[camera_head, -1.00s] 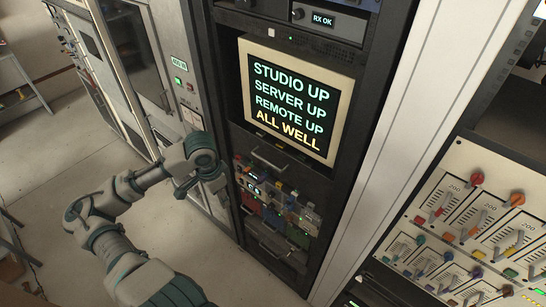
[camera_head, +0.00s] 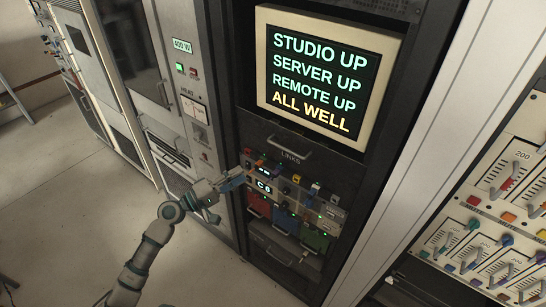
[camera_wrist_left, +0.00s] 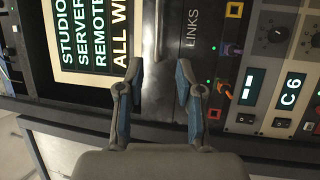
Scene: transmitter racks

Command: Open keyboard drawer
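A dark drawer front (camera_head: 262,135) with a curved handle (camera_head: 290,147) sits just below the cream-framed monitor in the rack. It looks shut and flush with the rack. No keyboard shows. In the left wrist view the handle (camera_wrist_left: 160,32) runs up from between the fingers, beside the word LINKS. My left gripper (camera_head: 240,178) is at the rack's left edge, lower and left of the handle. In the left wrist view the left gripper (camera_wrist_left: 158,85) is open, with empty space between its two fingers, facing the drawer front. My right gripper is not in view.
The monitor (camera_head: 325,80) is above the drawer front. Below it are a panel with knobs, plugs and a lit C6 display (camera_head: 264,187), then coloured modules (camera_head: 285,219). A grey cabinet (camera_head: 190,105) stands left, a slanted control panel (camera_head: 500,200) right. The floor (camera_head: 80,210) at left is clear.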

